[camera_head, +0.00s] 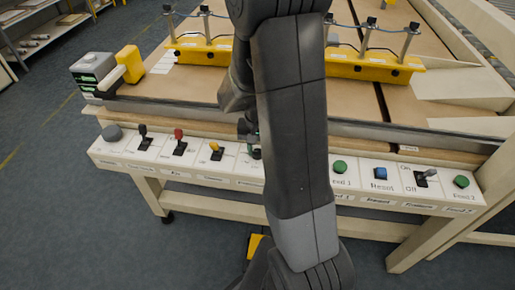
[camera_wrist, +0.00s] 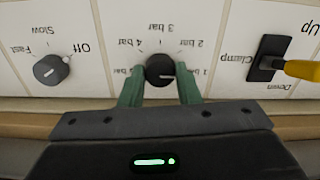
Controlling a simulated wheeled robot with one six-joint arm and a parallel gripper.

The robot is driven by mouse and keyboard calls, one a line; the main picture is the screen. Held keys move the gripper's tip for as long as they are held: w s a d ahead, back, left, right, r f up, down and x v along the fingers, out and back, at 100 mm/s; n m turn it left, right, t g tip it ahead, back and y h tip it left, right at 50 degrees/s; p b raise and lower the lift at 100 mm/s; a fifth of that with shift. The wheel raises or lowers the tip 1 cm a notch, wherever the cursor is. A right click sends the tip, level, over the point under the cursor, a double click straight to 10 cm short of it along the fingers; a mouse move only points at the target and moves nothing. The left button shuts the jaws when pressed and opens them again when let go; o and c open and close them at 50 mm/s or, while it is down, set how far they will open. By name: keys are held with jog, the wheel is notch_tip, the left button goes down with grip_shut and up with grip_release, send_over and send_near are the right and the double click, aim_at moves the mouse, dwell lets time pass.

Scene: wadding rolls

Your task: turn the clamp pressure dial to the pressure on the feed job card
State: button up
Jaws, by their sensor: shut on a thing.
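The clamp pressure dial (camera_wrist: 160,68) is a round black knob on the white panel, with bar labels from 1 to 5 around it, upside down in the wrist view. Its pale pointer line lies nearly level, its outer end apparently towards the right, near the 1 bar label. My gripper (camera_wrist: 160,85) has its green fingers shut on the dial, one on each side. In the head view my arm hides the dial and most of the gripper. I cannot identify the feed job card; small white papers (camera_head: 163,63) lie on the table, too small to read.
A grey speed knob (camera_wrist: 51,69) marked Off, Slow and Fast sits left of the dial in the wrist view. A yellow-handled Clamp lever (camera_wrist: 298,69) sits to its right. Green buttons (camera_head: 340,167), a blue Reset button (camera_head: 380,173) and a toggle switch (camera_head: 427,176) line the panel's right.

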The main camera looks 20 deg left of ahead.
jog(key=n, duration=0.4)
jog(key=shift+w+n+b, duration=0.1)
jog(key=shift+n+b, duration=0.4)
jog(key=shift+n, duration=1.8)
jog(key=shift+r, duration=0.1)
jog(key=o, duration=1)
jog(key=shift+c, duration=0.2)
notch_tip(320, 180, up, 14)
jog(key=p, duration=0.1)
